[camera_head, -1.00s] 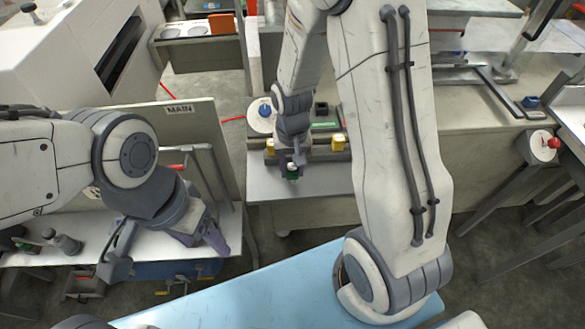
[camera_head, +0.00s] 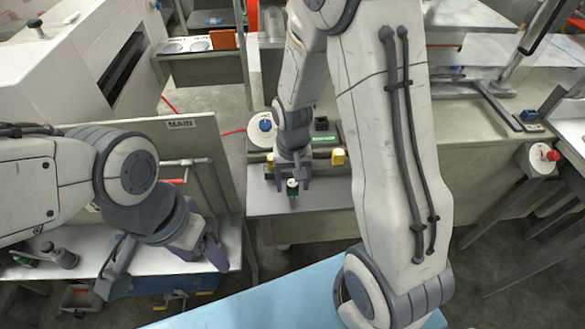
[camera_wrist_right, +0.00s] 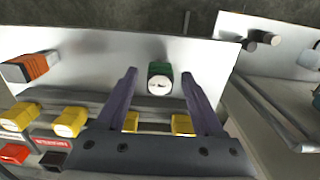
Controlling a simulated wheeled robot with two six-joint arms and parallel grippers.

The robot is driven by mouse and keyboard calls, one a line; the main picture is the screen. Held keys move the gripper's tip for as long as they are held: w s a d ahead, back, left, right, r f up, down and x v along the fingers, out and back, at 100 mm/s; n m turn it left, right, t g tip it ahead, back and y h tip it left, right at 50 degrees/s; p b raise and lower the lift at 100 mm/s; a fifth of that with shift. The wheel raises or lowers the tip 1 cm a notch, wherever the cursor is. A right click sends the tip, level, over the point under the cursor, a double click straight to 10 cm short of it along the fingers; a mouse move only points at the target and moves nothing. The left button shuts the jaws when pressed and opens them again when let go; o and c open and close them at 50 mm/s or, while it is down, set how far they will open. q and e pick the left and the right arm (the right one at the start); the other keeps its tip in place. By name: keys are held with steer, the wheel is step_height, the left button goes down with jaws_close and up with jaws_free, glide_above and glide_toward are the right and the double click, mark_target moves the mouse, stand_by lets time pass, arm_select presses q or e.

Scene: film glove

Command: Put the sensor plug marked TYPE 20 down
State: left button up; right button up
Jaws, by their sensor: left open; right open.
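A green sensor plug with a white top (camera_head: 292,188) stands on the grey metal bench top (camera_head: 325,194), below my right gripper (camera_head: 292,182). In the right wrist view the plug (camera_wrist_right: 159,83) sits between the two spread fingertips, with a gap on each side. Its marking is too small to read. My right gripper is open and holds nothing. My left gripper (camera_head: 160,262) is open and empty, over the left bench.
Behind the plug is a fixture with yellow blocks (camera_head: 338,157), also in the right wrist view (camera_wrist_right: 69,121). An orange block (camera_wrist_right: 31,67) lies to the left there.

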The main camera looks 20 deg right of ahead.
mark_target(293, 184)
step_height(293, 184, up, 11)
steer(key=s+a+r+n, duration=0.2)
steer(key=s+a+n, duration=0.3)
steer(key=s, duration=0.4)
steer(key=s+a+r+n+y, duration=0.1)
steer(key=s+a+r+n, duration=0.1)
steer(key=s+a+n, duration=0.3)
steer(key=s+a, duration=0.2)
steer(key=s, duration=0.2)
steer(key=shift+a+r+n, duration=0.2)
steer(key=shift+a+n, duration=0.05)
steer(key=shift+n, duration=0.05)
